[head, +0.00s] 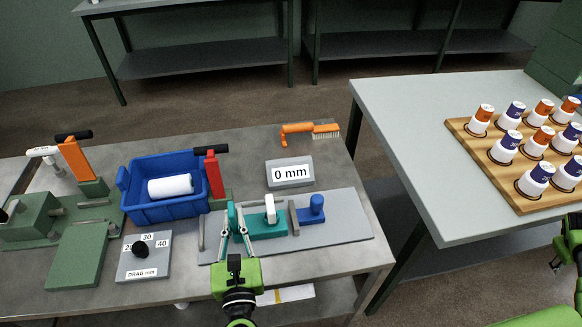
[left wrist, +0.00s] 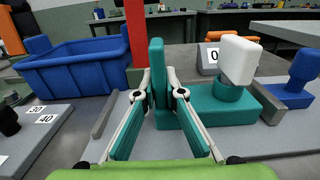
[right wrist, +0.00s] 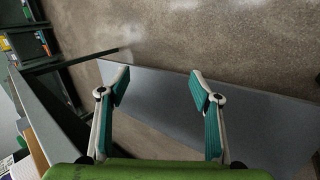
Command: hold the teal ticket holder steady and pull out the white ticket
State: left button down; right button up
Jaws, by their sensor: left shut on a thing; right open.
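A teal fixture (head: 262,222) lies on a grey plate near the table's front edge. It has an upright teal plate at its left end and a white rounded piece (head: 270,208) on a teal post; the left wrist view shows this white piece (left wrist: 240,60) too. My left gripper (head: 238,232) is shut on the upright teal plate (left wrist: 156,68), with a fingertip on each side. My right gripper (right wrist: 157,90) is open and empty, above the floor. In the head view only part of my right arm shows at the right edge.
A blue slider (head: 316,208) stands right of the teal fixture. A blue bin (head: 150,212) holds a white roll. A "0 mm" sign (head: 290,173) and an orange brush (head: 310,131) lie behind.

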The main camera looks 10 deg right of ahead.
jog(key=w+d+r+t, duration=0.2)
jog(key=w+r, duration=0.1)
jog(key=r, duration=0.9)
jog(key=w+d+r+t, duration=0.15)
jog(key=w+r, duration=0.25)
jog(key=r, duration=0.9)
jog(key=w+a+r+n+t+y, duration=0.45)
jog(key=w+a+r, duration=0.45)
jog(key=w+a, duration=0.3)
jog(key=w+a+f+n+y, duration=0.1)
jog(key=w+a+n, duration=0.1)
jog(key=w+a, duration=0.5)
jog(key=w+a+n+y, duration=0.2)
jog(key=w+a, duration=0.2)
jog(key=a, duration=0.5)
jog(key=w+a+n+y, duration=0.1)
jog(key=w+a+n, duration=0.15)
jog(key=a, duration=0.75)
jog(key=w+a+n+y, duration=0.1)
jog(key=w+a+y, duration=0.15)
jog(key=a, duration=0.65)
jog(key=n+g, duration=0.7)
jog(key=n, duration=0.1)
send_near(272, 204)
jog(key=shift+y, duration=0.4)
jog(key=x, duration=1)
jog(key=shift+d+f, duration=0.15)
jog(key=shift+f, duration=0.35)
jog(key=shift+c, duration=0.3)
